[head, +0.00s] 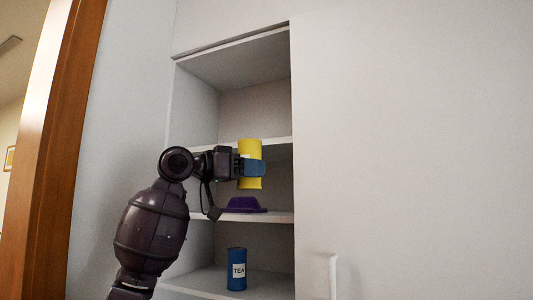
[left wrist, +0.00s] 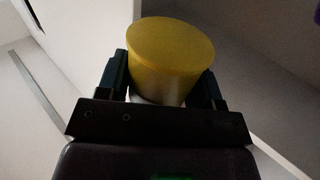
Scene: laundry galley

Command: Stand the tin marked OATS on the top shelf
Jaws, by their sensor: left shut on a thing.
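A yellow tin (head: 250,149) is held upright in my left gripper (head: 252,168), in front of the open shelf unit. Any marking on the tin is hidden by the gripper. The left wrist view shows the yellow tin (left wrist: 171,55) between the two dark fingers of my left gripper (left wrist: 165,85). The top shelf (head: 232,142) is just behind the tin, at about the height of its upper part, and its compartment looks empty. My right gripper is not in view.
A purple bowl-like thing (head: 243,205) sits upside down on the middle shelf (head: 270,217), below the tin. A blue tin marked TEA (head: 237,270) stands on the lower shelf (head: 200,284). A wooden door frame (head: 50,150) is at the left, a white handle (head: 333,275) at the right.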

